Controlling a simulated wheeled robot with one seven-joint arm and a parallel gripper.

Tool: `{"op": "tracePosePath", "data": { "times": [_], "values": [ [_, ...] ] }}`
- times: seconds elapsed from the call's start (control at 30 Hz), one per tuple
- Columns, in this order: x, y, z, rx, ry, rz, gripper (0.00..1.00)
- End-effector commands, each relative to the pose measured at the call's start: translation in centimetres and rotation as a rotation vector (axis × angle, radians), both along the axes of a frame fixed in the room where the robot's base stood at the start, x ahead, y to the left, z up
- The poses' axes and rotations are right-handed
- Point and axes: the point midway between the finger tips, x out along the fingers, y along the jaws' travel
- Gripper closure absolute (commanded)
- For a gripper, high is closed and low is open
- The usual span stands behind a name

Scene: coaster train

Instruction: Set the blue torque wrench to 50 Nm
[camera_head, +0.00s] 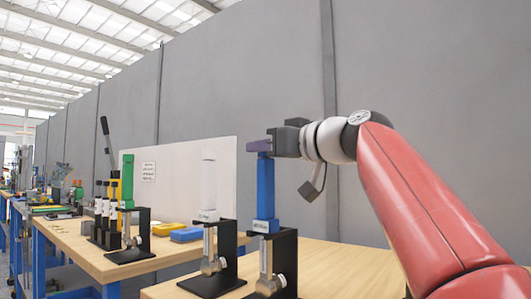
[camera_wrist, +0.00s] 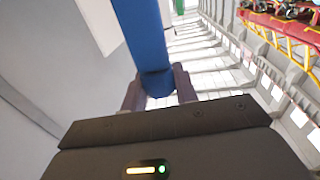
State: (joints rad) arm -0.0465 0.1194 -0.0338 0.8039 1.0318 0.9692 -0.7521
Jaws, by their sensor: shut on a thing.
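The blue torque wrench (camera_head: 265,190) stands upright in a black stand (camera_head: 286,262) on the wooden bench at the centre right. My gripper (camera_head: 263,146) is at the top end of its blue handle, reaching in from the right. In the wrist view the blue handle (camera_wrist: 147,45) runs down between the two fingers (camera_wrist: 160,90), which are shut on its end. The scale and its reading are too small to make out. The wrench's silver lower part and round head (camera_head: 268,284) show below the blue handle.
A white-handled wrench (camera_head: 209,190) stands in its own black stand close to the left. A green wrench (camera_head: 127,183) and several others stand farther left. Blue (camera_head: 186,235) and yellow (camera_head: 167,229) cases lie on the bench. A grey wall is behind. The bench (camera_head: 335,265) is clear to the right.

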Motion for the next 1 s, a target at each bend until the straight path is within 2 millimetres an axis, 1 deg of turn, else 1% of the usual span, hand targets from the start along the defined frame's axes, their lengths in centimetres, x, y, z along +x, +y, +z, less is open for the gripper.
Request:
{"op": "tracePosePath", "data": {
  "times": [0.03, 0.2, 0.5, 0.73, 1.0],
  "values": [
    [-0.26, 0.17, -0.05, -0.001, -0.003, -0.038, 0.94],
    [-0.24, 0.22, 0.18, 0.000, -0.001, -0.180, 0.94],
    [-0.12, 0.15, 0.27, 0.000, 0.001, -0.350, 0.94],
    [-0.07, 0.11, 0.20, 0.000, 0.001, -0.428, 0.94],
    [-0.01, 0.08, 0.04, 0.000, 0.001, -0.468, 0.94]
  ]
}}
